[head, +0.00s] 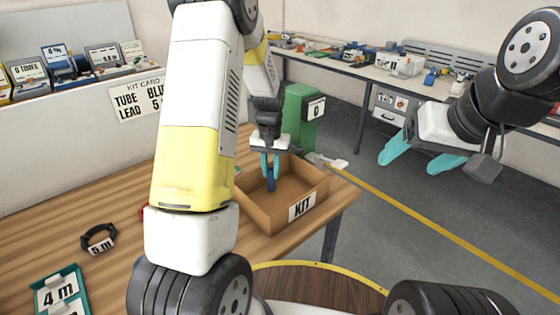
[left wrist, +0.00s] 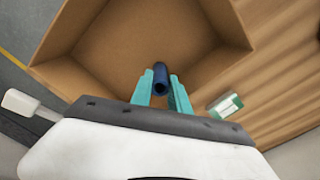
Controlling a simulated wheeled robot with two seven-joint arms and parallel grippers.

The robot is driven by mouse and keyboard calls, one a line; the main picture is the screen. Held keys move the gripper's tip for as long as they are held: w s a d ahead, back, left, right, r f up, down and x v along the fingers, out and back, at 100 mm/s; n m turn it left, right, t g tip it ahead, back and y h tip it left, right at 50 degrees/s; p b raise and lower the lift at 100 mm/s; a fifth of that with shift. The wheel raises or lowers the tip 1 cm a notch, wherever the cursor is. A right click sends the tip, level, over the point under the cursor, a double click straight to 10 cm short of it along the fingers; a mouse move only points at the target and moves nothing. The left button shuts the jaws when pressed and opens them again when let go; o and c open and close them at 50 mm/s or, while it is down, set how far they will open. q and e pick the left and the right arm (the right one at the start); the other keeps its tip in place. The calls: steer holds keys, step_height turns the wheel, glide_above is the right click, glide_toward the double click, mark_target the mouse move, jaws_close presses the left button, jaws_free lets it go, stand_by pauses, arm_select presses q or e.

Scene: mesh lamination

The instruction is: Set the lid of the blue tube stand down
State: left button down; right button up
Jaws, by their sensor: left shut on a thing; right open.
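My left gripper (head: 270,160) is shut on a short dark blue tube (head: 271,182) inside or just over the open cardboard box marked KIT (head: 264,213). In the left wrist view the tube (left wrist: 161,80) is pinched between the teal fingers, with its hollow end toward the camera. My right gripper (head: 425,160) is open and empty, out over the floor right of the table. A blue stand with a label (head: 60,62) is at the back left, among other labelled stands. I cannot tell how its lid sits. Neither gripper is near it.
A black coil marked 5 m (head: 99,240) and a teal-framed 4 m holder (head: 60,292) lie on the wooden table (head: 120,200). A kit card (head: 137,97) hangs behind. A green post marked 0 (head: 300,112) stands beyond the box. My left arm hides mid-table.

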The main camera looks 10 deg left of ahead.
arm_select(q)
steer(key=shift+f, duration=0.4)
steer(key=shift+f, duration=0.15)
steer(key=c, duration=1.3)
jaws_free()
steer(key=shift+o, duration=0.2)
